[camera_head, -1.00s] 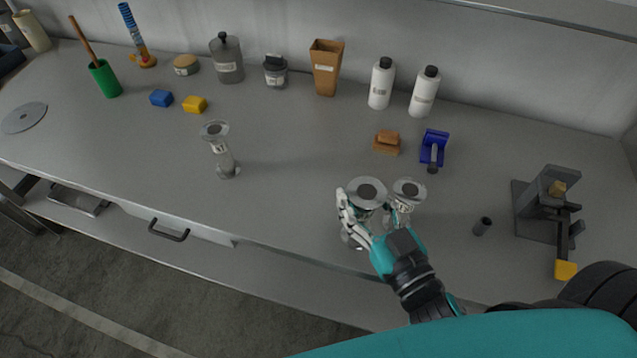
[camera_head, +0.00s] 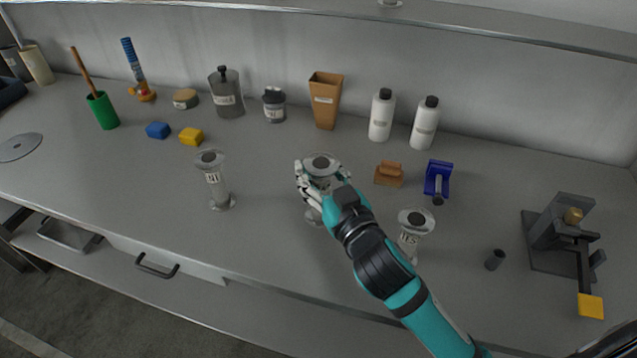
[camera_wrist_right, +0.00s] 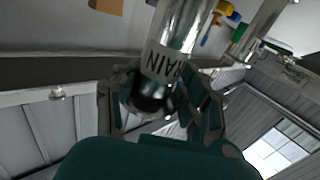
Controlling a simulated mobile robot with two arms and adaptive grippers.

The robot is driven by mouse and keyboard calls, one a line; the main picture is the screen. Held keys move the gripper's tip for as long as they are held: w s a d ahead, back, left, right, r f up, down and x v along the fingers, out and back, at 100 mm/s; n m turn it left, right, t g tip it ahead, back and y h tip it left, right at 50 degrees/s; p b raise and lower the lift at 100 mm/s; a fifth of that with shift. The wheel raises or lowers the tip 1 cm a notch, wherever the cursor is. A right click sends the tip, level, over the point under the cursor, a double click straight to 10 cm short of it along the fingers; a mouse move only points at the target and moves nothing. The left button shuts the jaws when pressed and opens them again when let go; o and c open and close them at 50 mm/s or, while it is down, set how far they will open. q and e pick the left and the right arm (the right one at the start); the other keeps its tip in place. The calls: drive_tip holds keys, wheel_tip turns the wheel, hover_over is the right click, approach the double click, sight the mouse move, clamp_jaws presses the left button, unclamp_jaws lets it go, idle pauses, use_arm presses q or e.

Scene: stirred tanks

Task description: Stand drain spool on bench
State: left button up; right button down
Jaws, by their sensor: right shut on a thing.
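The drain spool (camera_head: 321,161) is a metal tube with a flange at each end. My right gripper (camera_head: 319,184) is shut around its middle, and the spool is roughly upright over the bench (camera_head: 270,215). Its lower flange shows just below the fingers; I cannot tell whether it touches the bench. In the right wrist view the spool (camera_wrist_right: 184,30) sits between the fingers (camera_wrist_right: 160,105), with its DRAIN label readable. My left gripper is not in view.
A similar spool (camera_head: 212,180) stands to the left and another (camera_head: 413,240) to the right, partly behind my right arm. Blue (camera_head: 158,130) and yellow (camera_head: 191,136) blocks, a brown brush (camera_head: 389,173) and bottles (camera_head: 381,115) stand farther back. Bench is clear around the held spool's left side.

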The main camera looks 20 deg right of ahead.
sight(319, 186)
wheel_tip(319, 186, down, 3)
drive_tip(key=shift+s+r, duration=0.1)
drive_tip(key=shift+r, duration=0.05)
drive_tip(key=shift+f, duration=0.4)
drive_tip(key=c, duration=0.7)
unclamp_jaws()
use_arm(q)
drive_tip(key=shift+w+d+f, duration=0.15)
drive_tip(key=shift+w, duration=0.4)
